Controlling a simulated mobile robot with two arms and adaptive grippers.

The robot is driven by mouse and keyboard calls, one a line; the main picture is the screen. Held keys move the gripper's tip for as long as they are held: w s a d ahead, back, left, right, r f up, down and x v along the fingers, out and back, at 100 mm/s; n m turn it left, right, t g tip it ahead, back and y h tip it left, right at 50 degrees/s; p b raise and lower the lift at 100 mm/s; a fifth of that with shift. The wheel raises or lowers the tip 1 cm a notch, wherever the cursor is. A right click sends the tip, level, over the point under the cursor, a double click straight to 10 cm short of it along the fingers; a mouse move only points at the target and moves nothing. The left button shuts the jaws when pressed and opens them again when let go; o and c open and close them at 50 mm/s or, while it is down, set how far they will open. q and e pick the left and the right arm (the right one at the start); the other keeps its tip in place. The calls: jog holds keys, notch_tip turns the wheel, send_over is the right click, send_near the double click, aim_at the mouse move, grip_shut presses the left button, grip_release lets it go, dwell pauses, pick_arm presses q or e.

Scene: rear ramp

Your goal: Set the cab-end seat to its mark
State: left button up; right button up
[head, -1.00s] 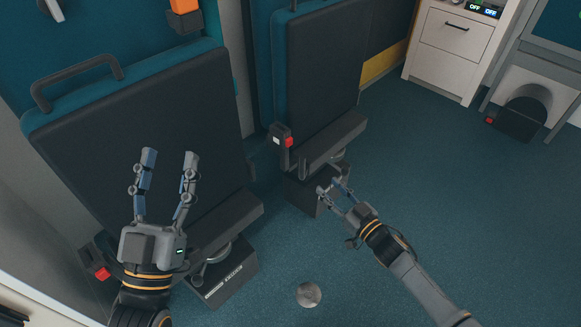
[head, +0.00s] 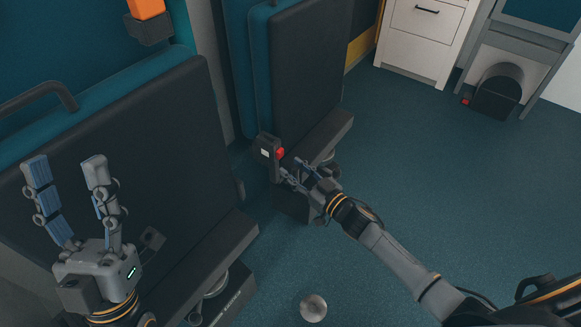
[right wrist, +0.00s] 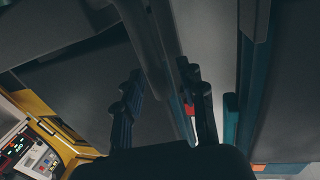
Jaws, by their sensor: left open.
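Two dark folding seats with teal shells stand along the left wall in the head view. The farther seat (head: 310,75) has its back upright and a dark cushion edge low in front; I take it as the cab-end one, though no label shows. A buckle (head: 266,150) with a red button stands at its near side. My right gripper (head: 291,168) is just right of and below the buckle, by the seat's base (head: 292,205). In the right wrist view its fingers (right wrist: 160,85) are apart, with a dark bar running behind the gap; contact cannot be told. My left gripper (head: 66,165) is open and empty before the nearer seat (head: 140,150).
A round metal disc (head: 313,307) lies on the teal floor (head: 400,170). A white cabinet (head: 425,35) and a dark wheel-arch-like shape (head: 497,92) stand at the back right. An orange item (head: 146,8) is on the wall. The middle floor is open.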

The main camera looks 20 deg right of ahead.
grip_shut()
jog(key=shift+s+d, duration=0.1)
dwell(0.3)
